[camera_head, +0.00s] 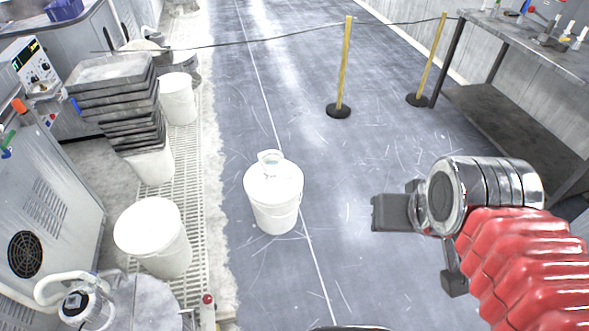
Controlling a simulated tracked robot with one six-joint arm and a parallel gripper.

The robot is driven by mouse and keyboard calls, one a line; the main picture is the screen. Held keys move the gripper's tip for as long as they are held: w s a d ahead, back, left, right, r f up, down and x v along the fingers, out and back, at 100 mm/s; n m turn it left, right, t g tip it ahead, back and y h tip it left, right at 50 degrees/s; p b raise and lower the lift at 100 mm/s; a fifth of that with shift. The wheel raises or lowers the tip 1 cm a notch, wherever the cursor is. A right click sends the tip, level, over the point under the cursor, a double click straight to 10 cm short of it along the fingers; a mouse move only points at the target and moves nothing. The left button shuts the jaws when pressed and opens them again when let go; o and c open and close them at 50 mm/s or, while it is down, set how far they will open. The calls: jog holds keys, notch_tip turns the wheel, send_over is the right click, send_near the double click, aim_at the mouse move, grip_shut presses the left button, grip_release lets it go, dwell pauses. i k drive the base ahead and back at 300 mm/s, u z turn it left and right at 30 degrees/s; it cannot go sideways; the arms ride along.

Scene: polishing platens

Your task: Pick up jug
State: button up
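A small clear, pale jug (270,157) appears to stand on the lid of a white bucket (273,200) on the grey floor, near the middle of the view. Its details are too small to make out. My gripper (392,212) is to the right of the bucket, at the end of my arm with the red ribbed sleeve. It is well apart from the jug and bucket. Its dark parts show, but the view does not make clear whether the fingers are apart. Nothing is visible in it.
White buckets (153,237) and a stack of grey trays (115,95) stand along the left machines. Rope posts (345,65) cross the aisle behind. A workbench (530,40) is at right. The floor around the jug's bucket is clear.

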aim_at(271, 162)
jog(key=z, duration=0.8)
jog(key=i, duration=2.65)
jog(key=u, duration=1.65)
